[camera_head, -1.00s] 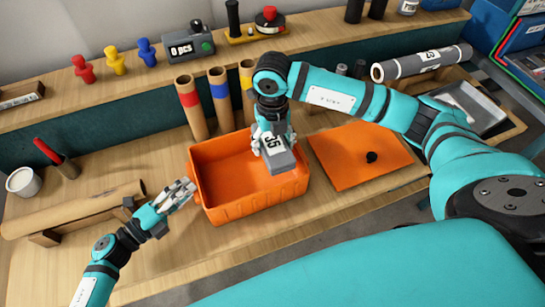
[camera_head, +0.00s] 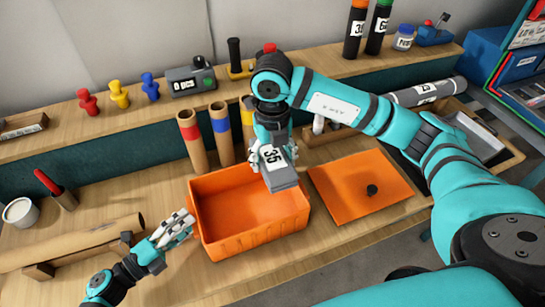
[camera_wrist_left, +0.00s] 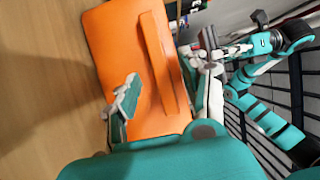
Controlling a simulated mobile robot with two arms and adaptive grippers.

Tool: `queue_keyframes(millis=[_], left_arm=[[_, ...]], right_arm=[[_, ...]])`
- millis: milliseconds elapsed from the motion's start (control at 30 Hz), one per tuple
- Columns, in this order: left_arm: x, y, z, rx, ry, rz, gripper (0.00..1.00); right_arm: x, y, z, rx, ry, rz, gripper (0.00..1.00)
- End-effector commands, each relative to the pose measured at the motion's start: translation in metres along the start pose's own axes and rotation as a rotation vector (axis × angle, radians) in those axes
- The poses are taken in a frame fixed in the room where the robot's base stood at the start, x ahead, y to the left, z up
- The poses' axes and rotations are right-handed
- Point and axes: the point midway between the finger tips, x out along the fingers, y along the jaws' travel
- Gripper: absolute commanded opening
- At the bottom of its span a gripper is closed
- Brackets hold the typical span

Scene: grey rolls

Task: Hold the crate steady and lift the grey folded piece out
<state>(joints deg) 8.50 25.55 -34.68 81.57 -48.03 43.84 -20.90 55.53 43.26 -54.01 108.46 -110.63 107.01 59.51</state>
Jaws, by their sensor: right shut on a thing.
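The orange crate (camera_head: 255,242) stands open on the wooden bench; its interior looks empty. The grey folded piece (camera_head: 285,182), labelled 35, is above the crate's right part. My right gripper (camera_head: 270,160) is shut on it from above. The piece also shows in the left wrist view (camera_wrist_left: 208,38).
A flat orange panel (camera_head: 345,195) with a black knob lies right of the crate. Cardboard tubes (camera_head: 193,140) stand behind it. A long brown roll (camera_head: 70,244) and a white cup (camera_head: 20,212) are at left. A grey roll (camera_head: 428,91) lies at back right.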

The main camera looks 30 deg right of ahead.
Motion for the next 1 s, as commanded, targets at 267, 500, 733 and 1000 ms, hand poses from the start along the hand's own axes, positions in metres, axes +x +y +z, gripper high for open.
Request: queue_keyframes(millis=[267,500,733,1000], left_arm=[[-0.003,-0.001,0.001,0.0,-0.001,-0.002,0.45],[-0.041,0.0,0.001,0.0,-0.002,0.002,0.45],[-0.089,0.001,0.001,-0.001,-0.002,0.003,0.45],[-0.118,0.0,0.0,0.0,0.0,0.0,0.45]], right_arm=[[0.0,0.0,0.0,0.0,0.0,0.0,0.28],[0.0,0.0,0.0,0.0,0.0,0.0,0.28],[0.0,0.0,0.0,0.0,-0.001,0.0,0.28],[0.0,0.0,0.0,0.0,-0.001,0.0,0.28]])
